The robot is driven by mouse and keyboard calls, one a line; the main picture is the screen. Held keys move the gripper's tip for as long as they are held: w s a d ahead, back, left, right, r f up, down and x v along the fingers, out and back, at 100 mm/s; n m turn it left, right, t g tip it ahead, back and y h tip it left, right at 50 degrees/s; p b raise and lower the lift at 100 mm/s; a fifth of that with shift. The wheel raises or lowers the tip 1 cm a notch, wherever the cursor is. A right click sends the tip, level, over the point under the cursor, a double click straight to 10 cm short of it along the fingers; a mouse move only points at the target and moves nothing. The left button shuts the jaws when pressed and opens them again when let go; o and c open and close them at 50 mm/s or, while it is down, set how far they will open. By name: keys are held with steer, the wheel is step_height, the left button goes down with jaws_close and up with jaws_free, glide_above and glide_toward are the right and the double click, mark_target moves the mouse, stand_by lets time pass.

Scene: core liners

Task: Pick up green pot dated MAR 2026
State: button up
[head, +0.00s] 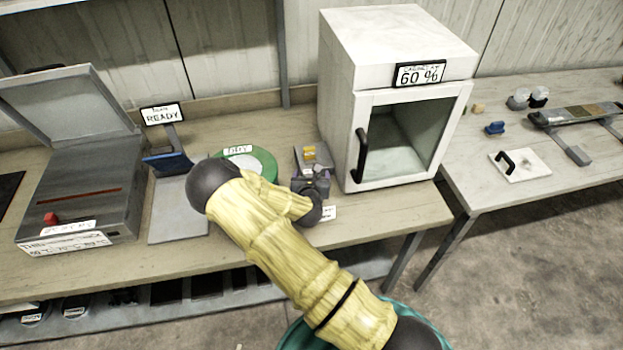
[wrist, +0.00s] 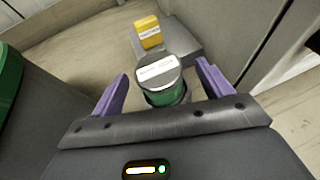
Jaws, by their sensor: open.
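In the wrist view, a green pot (wrist: 162,94) with a grey lid and a white label stands upright between the fingers of my gripper (wrist: 161,72). The label's writing is too small to read, so I cannot confirm the date. The purple fingers are open, one on each side of the pot, with a gap visible on each side. In the head view, my gripper (head: 312,178) is over the bench, left of the white cabinet, and my arm and gripper hide most of the pot.
A grey stand (head: 302,158) with a yellow block (wrist: 148,31) is just behind the pot. The white cabinet (head: 345,130) stands close on the right. A green round dish (head: 262,160) labelled DRY is on the left. A grey open-lidded machine (head: 80,190) is farther left.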

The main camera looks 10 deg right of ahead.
steer(key=shift+p+x, duration=0.7)
steer(key=shift+x, duration=1.35)
steer(key=shift+a+f, duration=0.1)
steer(key=shift+f, duration=0.05)
steer(key=c, duration=1.1)
steer(key=shift+c, duration=0.2)
steer(key=shift+r, duration=0.2)
step_height(320, 180, up, 10)
steer(key=b, duration=0.2)
steer(key=shift+f+b, duration=0.15)
steer(key=shift+b, duration=0.15)
